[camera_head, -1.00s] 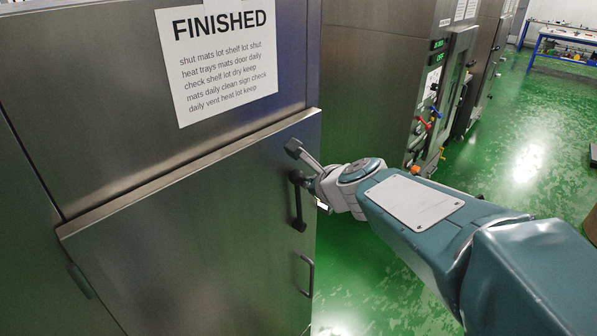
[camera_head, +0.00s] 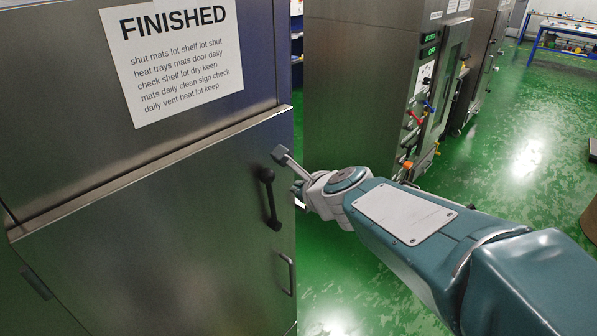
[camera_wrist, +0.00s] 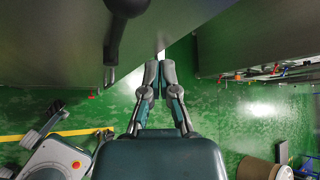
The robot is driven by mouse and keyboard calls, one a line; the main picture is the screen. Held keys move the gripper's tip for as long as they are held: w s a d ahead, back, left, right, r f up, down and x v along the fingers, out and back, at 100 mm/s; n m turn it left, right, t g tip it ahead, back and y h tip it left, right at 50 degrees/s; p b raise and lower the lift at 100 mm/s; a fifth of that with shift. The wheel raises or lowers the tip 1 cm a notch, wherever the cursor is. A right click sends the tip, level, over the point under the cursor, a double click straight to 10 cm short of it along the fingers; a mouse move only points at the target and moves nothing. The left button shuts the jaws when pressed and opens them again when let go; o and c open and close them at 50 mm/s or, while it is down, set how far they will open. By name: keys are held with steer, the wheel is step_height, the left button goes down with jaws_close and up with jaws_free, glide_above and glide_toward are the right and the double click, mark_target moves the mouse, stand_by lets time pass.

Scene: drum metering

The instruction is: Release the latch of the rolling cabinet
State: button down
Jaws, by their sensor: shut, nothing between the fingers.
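The rolling cabinet (camera_head: 150,240) is brushed metal and fills the left of the head view. Its black latch handle (camera_head: 270,200) hangs nearly upright near the right edge of the lower door, with its lower end slightly to the right. The handle also shows at the top of the wrist view (camera_wrist: 119,25). My gripper (camera_head: 298,190) is at the cabinet's right edge, just right of the handle; its tips are partly hidden in the head view. In the wrist view my gripper (camera_wrist: 155,72) has its fingers shut together, empty, below and right of the handle and apart from it.
A thin grey pull (camera_head: 288,274) sits lower on the door. A FINISHED sign (camera_head: 175,60) is on the upper panel. Another metal cabinet (camera_head: 350,90) and a panel with coloured valves (camera_head: 415,130) stand behind. Green floor (camera_head: 510,170) is open on the right.

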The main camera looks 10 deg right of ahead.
steer(key=s+d+f+n+g+h, duration=0.1)
steer(key=s+f+n+g, duration=0.1)
steer(key=s+n, duration=0.8)
steer(key=s+d+f+n+g+h, duration=0.1)
steer(key=s+d+n+g, duration=0.1)
steer(key=s+n, duration=0.9)
steer(key=n+g, duration=0.1)
steer(key=n, duration=0.3)
steer(key=shift+f+n+g+h, duration=0.3)
steer(key=shift+f+n+h, duration=0.05)
steer(key=shift+n+h, duration=0.05)
steer(key=shift+a, duration=0.1)
